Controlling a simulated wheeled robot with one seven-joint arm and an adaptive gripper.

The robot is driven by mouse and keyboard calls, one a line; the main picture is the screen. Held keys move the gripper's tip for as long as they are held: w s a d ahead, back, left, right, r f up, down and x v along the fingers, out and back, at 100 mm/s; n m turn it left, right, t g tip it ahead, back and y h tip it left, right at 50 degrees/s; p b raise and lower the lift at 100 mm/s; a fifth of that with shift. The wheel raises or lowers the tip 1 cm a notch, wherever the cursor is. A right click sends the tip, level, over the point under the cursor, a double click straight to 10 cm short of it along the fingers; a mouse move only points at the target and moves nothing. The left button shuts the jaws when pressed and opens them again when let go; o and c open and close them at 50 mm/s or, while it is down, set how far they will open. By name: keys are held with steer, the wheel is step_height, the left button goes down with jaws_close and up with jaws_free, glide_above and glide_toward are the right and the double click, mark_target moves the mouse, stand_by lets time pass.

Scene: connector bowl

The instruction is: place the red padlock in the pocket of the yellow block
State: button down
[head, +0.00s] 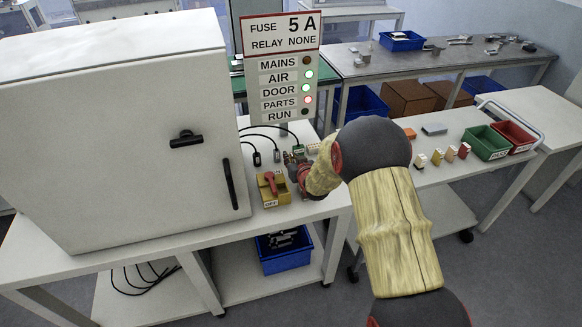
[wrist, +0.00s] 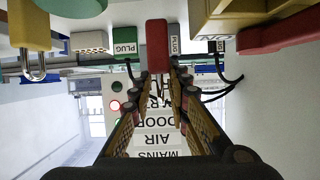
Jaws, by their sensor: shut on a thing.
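My gripper (head: 293,163) is just behind and right of the block in the head view. In the wrist view my gripper (wrist: 160,72) is shut on the red padlock (wrist: 157,38), apart from the block. The padlock's shackle is not clear between the fingers, and the pocket is not clearly visible.
A yellow padlock (wrist: 28,30) shows at the wrist view's top left. A green plug (wrist: 125,45), black plugs with cables (head: 257,158) and a pale connector (wrist: 90,42) are close by. The sign (head: 280,70) stands behind. The cabinet (head: 120,130) blocks the left.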

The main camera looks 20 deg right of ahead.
steer(key=shift+w+f, duration=0.35)
steer(key=shift+f, duration=0.2)
steer(key=shift+f+b, duration=0.8)
steer(key=shift+f, duration=0.5)
steer(key=shift+f, duration=0.2)
steer(key=c, duration=2)
jaws_free()
